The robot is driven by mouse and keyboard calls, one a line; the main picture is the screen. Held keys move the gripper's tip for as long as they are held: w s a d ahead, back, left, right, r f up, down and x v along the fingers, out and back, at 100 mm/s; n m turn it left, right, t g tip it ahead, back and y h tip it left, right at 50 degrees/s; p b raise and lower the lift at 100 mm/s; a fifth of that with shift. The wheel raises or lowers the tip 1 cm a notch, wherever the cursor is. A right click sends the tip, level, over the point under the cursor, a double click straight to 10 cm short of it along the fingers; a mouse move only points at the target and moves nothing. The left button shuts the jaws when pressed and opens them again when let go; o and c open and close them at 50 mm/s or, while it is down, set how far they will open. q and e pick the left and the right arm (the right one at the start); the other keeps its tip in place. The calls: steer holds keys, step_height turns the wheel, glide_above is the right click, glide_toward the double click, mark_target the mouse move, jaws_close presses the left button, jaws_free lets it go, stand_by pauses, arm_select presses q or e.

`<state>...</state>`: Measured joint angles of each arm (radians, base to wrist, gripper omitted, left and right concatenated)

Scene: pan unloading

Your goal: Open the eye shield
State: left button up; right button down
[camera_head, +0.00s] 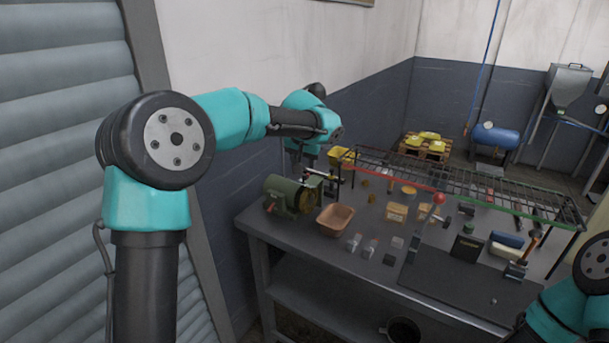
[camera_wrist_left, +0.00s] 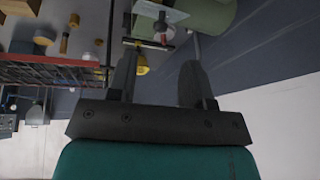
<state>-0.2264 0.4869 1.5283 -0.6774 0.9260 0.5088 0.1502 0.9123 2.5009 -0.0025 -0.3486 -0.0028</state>
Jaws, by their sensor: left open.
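The green bench grinder (camera_head: 292,194) stands on the left end of the workbench. Its eye shield looks like a pale clear plate (camera_wrist_left: 162,12) at the top of the left wrist view, beside the green grinder body (camera_wrist_left: 205,14). In the head view the shield is too small to make out clearly. My left gripper (camera_wrist_left: 158,76) is open and empty, its two fingers pointing toward the grinder, apart from the shield. In the head view the left arm reaches over the grinder, and its fingers are hard to make out. My right gripper is out of view.
The workbench (camera_head: 262,229) also holds an orange-brown bin (camera_head: 335,219), a wire rack (camera_head: 470,182), small boxes (camera_head: 397,212) and a red-knobbed lever (camera_head: 438,198). A dark mat (camera_head: 450,285) at the front right is mostly clear. The wall is close behind the left arm.

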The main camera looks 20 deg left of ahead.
mark_target(305, 177)
arm_select(q)
steer(key=x, duration=0.7)
steer(key=shift+w+f, duration=0.15)
steer(key=shift+f, duration=0.15)
jaws_close()
